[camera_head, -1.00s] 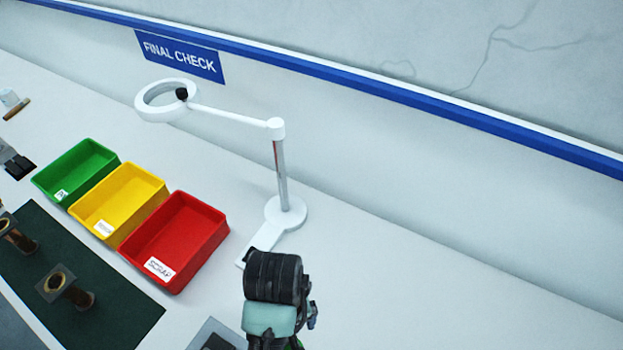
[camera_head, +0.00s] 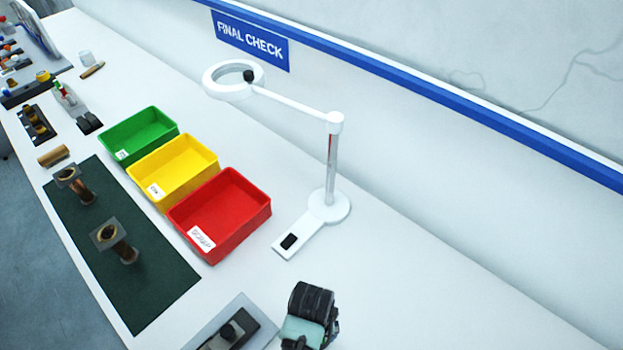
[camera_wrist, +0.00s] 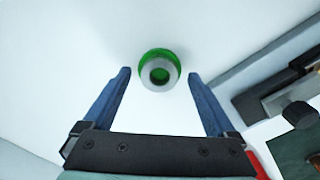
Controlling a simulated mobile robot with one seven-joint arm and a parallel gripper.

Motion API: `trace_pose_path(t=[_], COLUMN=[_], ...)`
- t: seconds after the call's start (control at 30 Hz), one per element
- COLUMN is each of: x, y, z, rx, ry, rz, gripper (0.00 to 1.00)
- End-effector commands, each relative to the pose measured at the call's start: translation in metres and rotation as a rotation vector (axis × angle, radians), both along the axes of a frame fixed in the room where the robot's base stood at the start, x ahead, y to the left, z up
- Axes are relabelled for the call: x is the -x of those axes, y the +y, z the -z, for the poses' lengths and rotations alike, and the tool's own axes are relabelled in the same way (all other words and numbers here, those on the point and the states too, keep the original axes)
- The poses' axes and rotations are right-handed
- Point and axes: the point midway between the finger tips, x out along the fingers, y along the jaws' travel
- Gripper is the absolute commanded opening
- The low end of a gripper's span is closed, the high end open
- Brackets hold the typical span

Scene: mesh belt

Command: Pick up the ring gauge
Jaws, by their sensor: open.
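In the wrist view, a round piece with a grey face, a dark centre and a green band, which looks like the ring gauge (camera_wrist: 158,63), is on the white bench top. My gripper (camera_wrist: 159,73) is open, with its two blue fingers to the left and right of this piece. Gaps show between the piece and both fingertips. How far the fingertips are above the bench is hard to tell. In the head view only the dark upper part of my gripper end (camera_head: 310,305) shows at the bottom edge; the ring gauge is not visible there.
A grey plate with a dark clamp-like device (camera_head: 228,335) is close by, also in the wrist view (camera_wrist: 290,90). Red (camera_head: 262,218), yellow (camera_head: 212,163) and green (camera_head: 170,132) bins and a magnifier lamp (camera_head: 331,170) stand beyond. A dark green mat (camera_head: 150,295) holds two brass-coloured parts.

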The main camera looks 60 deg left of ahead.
Motion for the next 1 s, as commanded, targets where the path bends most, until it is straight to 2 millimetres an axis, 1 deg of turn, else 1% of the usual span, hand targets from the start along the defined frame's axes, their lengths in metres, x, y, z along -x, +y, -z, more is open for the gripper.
trace_pose_path(t=[0.1,0.27,0.3,0.37,0.4,0.47,0.5,0.57,0.6,0.67,0.8,1.0], x=[-0.0001,-0.0002,-0.0002,-0.0002,-0.0002,-0.0002,-0.0002,-0.0002,-0.0002,-0.0003,-0.0003,-0.0005], y=[0.0002,0.0002,0.0002,0.0002,0.0002,0.0002,0.0002,0.0002,0.0002,0.0003,0.0003,0.0005], z=[0.0048,0.0050,0.0049,0.0048,0.0048,0.0047,0.0047,0.0046,0.0046,0.0046,0.0045,0.0041], rx=[-0.001,-0.001,-0.002,-0.002,-0.002,-0.001,-0.001,-0.001,-0.001,-0.001,-0.002,-0.001], ry=[-0.001,-0.001,-0.001,-0.001,-0.001,-0.001,-0.001,-0.001,-0.001,-0.001,-0.001,-0.002], rz=[0.000,0.000,0.000,0.000,0.000,0.000,0.000,0.000,0.000,0.000,0.000,0.000], gripper=[0.92,0.92,0.90,0.79,0.72,0.61,0.54,0.43,0.36,0.25,0.00,0.00])
